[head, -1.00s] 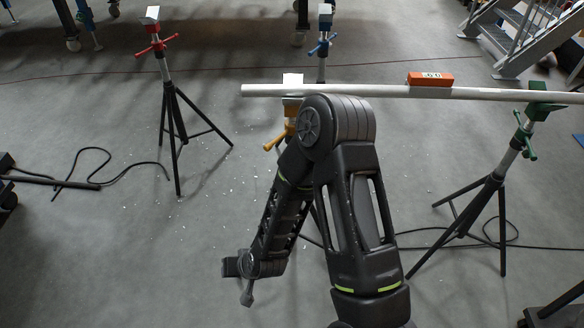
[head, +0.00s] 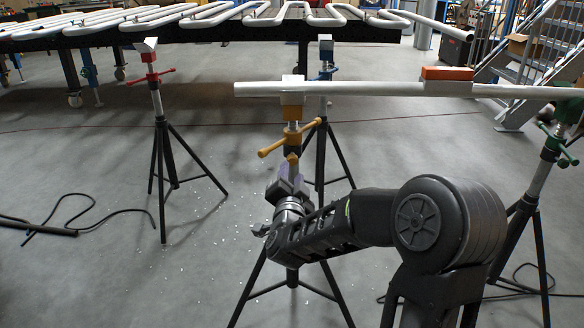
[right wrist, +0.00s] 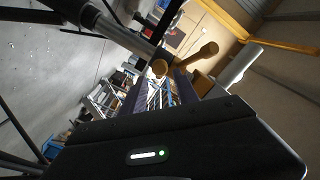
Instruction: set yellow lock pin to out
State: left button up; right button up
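The yellow stand head (head: 292,112) is under the white pipe, with a yellow cross handle (head: 270,150) below it. A small yellow knob (head: 292,158), which looks like the lock pin, shows just under the handle. My right gripper (head: 290,172) points up at this knob from below. In the right wrist view, my right gripper's purple fingers (right wrist: 158,90) stand apart with a gap between them. A yellow knob (right wrist: 160,67) shows at their tips; I cannot tell whether they touch it. A yellow handle (right wrist: 205,52) is to its right. My left gripper is out of view.
The long white pipe (head: 375,89) carries an orange block (head: 447,73) and runs to the green stand (head: 562,132). A red stand (head: 152,80) is at left and a blue stand (head: 325,62) behind. A table with coils (head: 215,38) fills the back.

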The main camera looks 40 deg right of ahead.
aim_at(292, 163)
jog(key=b+x, duration=0.1)
jog(key=x, duration=0.6)
jog(key=shift+w+d, duration=0.25)
jog(key=shift+w, duration=0.05)
jog(key=shift+c, duration=0.5)
grip_shut()
dwell(0.9)
